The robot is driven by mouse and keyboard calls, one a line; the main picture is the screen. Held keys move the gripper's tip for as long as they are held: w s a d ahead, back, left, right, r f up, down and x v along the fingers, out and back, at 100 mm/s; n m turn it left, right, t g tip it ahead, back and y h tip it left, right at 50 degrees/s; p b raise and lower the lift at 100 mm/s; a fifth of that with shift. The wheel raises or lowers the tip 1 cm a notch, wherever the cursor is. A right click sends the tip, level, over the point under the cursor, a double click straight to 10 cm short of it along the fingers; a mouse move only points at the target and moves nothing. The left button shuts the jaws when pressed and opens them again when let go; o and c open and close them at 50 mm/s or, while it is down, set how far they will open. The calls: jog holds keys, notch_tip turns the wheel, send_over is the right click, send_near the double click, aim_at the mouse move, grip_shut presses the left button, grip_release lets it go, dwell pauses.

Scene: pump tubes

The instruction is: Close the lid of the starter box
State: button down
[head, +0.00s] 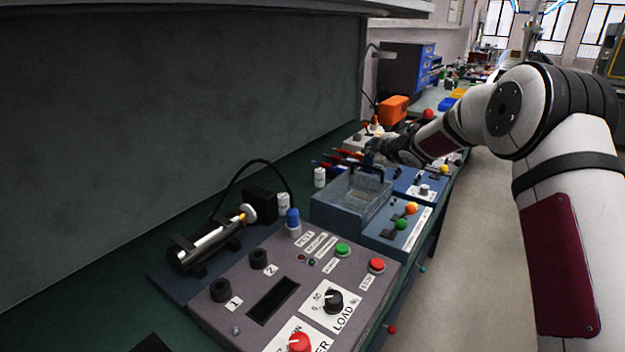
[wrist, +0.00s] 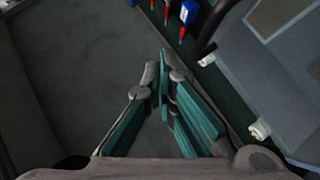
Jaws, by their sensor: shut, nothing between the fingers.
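A blue-grey box (head: 333,216) stands mid-bench in the head view, with a black handle-like bar along its far upper edge. I take it for the starter box; how far its lid is open is hard to tell. In the wrist view a grey-blue panel (wrist: 285,60) with white hinge-like fittings and a dark curved bar fills the upper right; it may be the lid or box. My gripper (head: 380,148) is just beyond the box in the head view. In the wrist view its teal-padded fingers (wrist: 163,68) are shut and empty, left of the panel and apart from it.
A grey control panel (head: 260,275) with knobs and buttons stands in front. A blue panel (head: 385,235) with coloured buttons adjoins the box. Blue-and-red tools (wrist: 187,15) lie near the fingers. A dark wall (head: 150,120) runs along the left; an orange block (head: 393,109) stands behind.

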jog(key=shift+w+d+f+b, duration=0.2)
jog(key=shift+w+f+b, duration=0.15)
jog(key=shift+f, duration=0.25)
jog(key=shift+w+d+f+b, duration=0.2)
jog(key=shift+f+b, duration=0.1)
jog(key=shift+f, duration=0.3)
